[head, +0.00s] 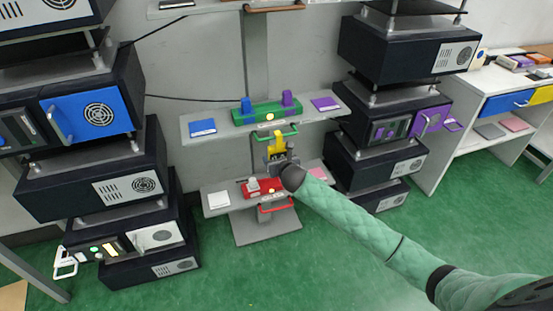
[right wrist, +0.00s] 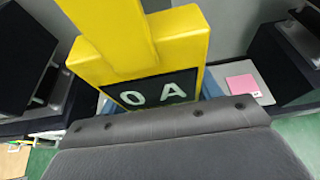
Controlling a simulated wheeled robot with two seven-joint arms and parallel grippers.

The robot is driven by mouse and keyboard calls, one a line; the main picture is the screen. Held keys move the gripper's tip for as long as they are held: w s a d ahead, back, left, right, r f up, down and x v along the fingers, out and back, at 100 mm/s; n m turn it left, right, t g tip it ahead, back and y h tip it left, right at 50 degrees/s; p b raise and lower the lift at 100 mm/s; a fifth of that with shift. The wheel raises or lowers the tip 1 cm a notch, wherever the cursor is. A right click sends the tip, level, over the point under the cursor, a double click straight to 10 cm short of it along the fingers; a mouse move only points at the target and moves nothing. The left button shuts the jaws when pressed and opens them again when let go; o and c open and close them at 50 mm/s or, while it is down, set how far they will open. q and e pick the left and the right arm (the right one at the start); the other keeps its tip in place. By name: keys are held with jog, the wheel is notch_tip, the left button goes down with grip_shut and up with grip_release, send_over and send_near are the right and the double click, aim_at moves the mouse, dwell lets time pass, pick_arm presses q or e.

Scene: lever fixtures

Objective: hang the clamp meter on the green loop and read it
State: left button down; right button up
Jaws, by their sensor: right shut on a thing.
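The yellow clamp meter (head: 278,145) is upright just below the green loop (head: 290,133), at the front of the upper shelf. It is close to the loop, but I cannot tell whether its jaw is around it. My right gripper (head: 279,160) is shut on the clamp meter from below. In the right wrist view, the meter's yellow body (right wrist: 165,42) and its dark display (right wrist: 150,91) show, with the characters "0 A". The jaw's tip is out of that view. My left gripper is not in view.
Above the loop is a green fixture (head: 266,116) with blue and purple levers. Below is a red fixture (head: 262,189) with a white lever and a red loop (head: 276,208). Stacked dark cabinets (head: 90,183) flank the stand, others on the right (head: 372,155). Green floor is clear in front.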

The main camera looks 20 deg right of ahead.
jog(key=o, duration=1.2)
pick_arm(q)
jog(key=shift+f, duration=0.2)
pick_arm(e)
jog(key=shift+o, duration=0.4)
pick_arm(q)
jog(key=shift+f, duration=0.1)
pick_arm(e)
jog(key=shift+s, duration=0.1)
